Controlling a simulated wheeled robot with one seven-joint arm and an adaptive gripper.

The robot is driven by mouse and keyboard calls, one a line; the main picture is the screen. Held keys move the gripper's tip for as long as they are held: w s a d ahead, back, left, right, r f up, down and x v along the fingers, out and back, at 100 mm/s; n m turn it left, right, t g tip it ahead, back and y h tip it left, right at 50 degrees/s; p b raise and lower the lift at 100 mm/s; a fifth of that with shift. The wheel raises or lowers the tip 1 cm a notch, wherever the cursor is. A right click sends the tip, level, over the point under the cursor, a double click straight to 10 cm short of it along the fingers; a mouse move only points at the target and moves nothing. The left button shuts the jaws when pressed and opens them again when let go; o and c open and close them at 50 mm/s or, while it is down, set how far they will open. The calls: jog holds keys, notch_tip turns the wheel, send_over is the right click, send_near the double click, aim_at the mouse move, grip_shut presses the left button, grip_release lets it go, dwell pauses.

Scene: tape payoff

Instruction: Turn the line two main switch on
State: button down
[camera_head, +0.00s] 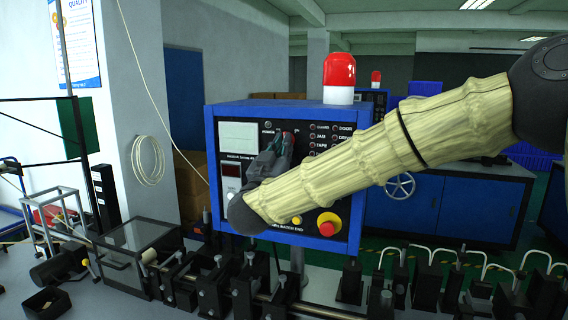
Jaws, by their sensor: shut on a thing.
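The control box (213,135) has a blue frame and a black front panel with labelled lamps, a pale display and a red-and-white beacon (339,78) on top. My arm, in a cream ribbed sleeve, reaches across its front from the right. My gripper (286,140) is up against the upper middle of the panel, shut on what looks like the main switch. The switch is hidden by the fingers, so its position cannot be told.
A red push button (328,224) on a yellow base sits at the panel's lower right, below my arm. A rail with several black clamps (241,290) runs in front. A blue cabinet with a handwheel (399,187) stands behind.

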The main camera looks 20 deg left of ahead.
jog(key=shift+a+r+m+g+h+b, duration=0.15)
jog(key=shift+m+g+h+b, duration=0.25)
jog(key=shift+m+h+b, duration=1.15)
jog(key=shift+r+m+g+h+b, duration=0.2)
jog(key=shift+m+g+h+b, duration=0.35)
jog(key=shift+m+b, duration=1.85)
jog(key=shift+a+r+m+g+h+b, duration=0.2)
jog(key=shift+m+h+b, duration=0.9)
jog(key=shift+m, duration=1.75)
jog(key=shift+d, duration=0.15)
jog(key=c, duration=1.5)
grip_release()
jog(key=v, duration=1.2)
jog(key=shift+w+f, duration=0.1)
jog(key=shift+f, duration=0.05)
